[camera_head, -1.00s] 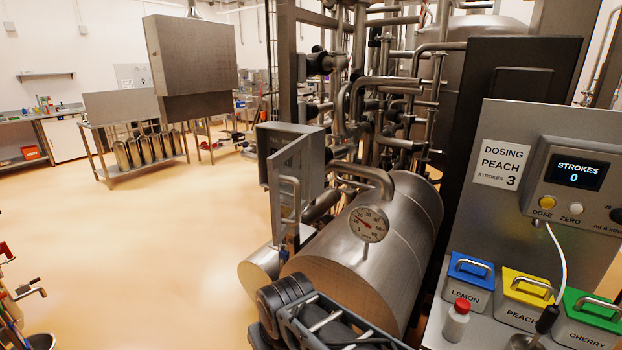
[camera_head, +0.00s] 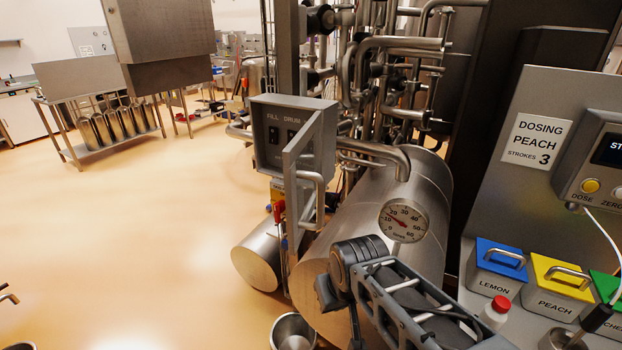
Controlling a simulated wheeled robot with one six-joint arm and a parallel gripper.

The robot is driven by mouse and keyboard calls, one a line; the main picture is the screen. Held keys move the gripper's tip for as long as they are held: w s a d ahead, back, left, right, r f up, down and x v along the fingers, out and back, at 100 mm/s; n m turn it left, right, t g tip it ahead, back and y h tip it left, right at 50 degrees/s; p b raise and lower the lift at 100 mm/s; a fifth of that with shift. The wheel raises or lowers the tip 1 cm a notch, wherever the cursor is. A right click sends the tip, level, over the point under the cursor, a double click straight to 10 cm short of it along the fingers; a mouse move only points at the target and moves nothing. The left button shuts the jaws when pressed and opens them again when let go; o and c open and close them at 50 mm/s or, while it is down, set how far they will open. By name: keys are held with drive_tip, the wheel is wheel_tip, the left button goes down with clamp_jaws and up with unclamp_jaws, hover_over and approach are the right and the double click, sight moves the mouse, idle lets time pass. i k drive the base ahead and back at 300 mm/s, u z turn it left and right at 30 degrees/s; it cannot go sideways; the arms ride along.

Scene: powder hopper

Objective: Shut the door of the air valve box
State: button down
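The air valve box is most likely the grey metal box (camera_head: 264,138) at the centre, marked "FILL DRUM", with dark switches on its face. Its door (camera_head: 302,160) stands open, swung out toward me and seen nearly edge-on. A bent metal handle (camera_head: 319,190) is on the door's right side. My arm (camera_head: 410,300) reaches in from the bottom right, with its dark round joint (camera_head: 358,262) below and to the right of the door, apart from it in the picture. My gripper's fingers do not show.
A large steel tank with a dial gauge (camera_head: 404,221) lies right of the door. Pipes crowd behind the box. A metal pot (camera_head: 293,332) is below. Lemon (camera_head: 497,266) and peach (camera_head: 556,285) bins stand at the right. The floor at left is clear.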

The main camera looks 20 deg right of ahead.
sight(297, 229)
drive_tip(key=u, duration=0.25)
drive_tip(key=k, duration=0.6)
drive_tip(key=u, duration=0.55)
drive_tip(key=k, duration=0.55)
drive_tip(key=z, duration=0.4)
drive_tip(key=i, duration=0.65)
drive_tip(key=u, duration=0.3)
